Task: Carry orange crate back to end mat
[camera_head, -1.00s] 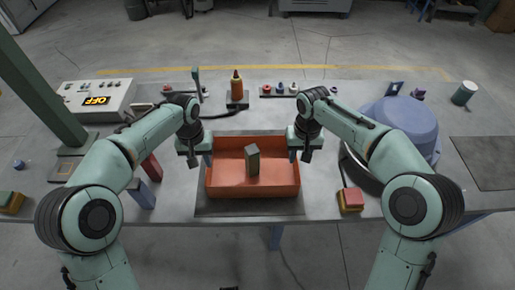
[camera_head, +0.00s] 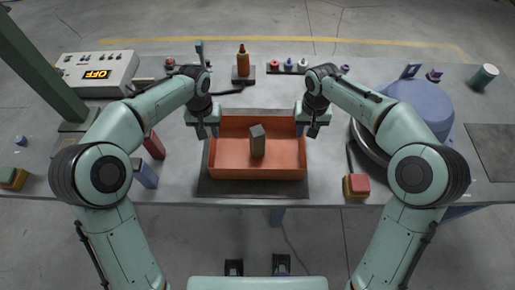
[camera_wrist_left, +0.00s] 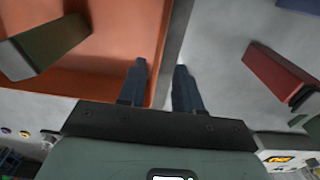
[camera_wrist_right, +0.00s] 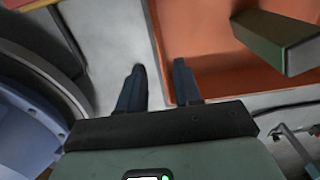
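The orange crate (camera_head: 230,172) stands on a dark mat (camera_head: 250,189) at the front middle of the table, with a grey-brown block (camera_head: 257,145) upright inside it. My left gripper (camera_head: 208,131) is at the crate's left wall; in the left wrist view its fingers (camera_wrist_left: 160,85) are apart, one on each side of that wall. My right gripper (camera_head: 313,130) is at the right wall; in the right wrist view its fingers (camera_wrist_right: 158,82) are also apart, around that wall. Another dark mat (camera_head: 495,150) lies at the table's right end.
Red (camera_head: 154,146) and blue (camera_head: 146,175) blocks stand left of the crate. A red-topped block stack (camera_head: 356,184) and a large blue hood-like body (camera_head: 425,105) are on the right. A control box (camera_head: 98,72) and a bottle (camera_head: 243,62) are behind.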

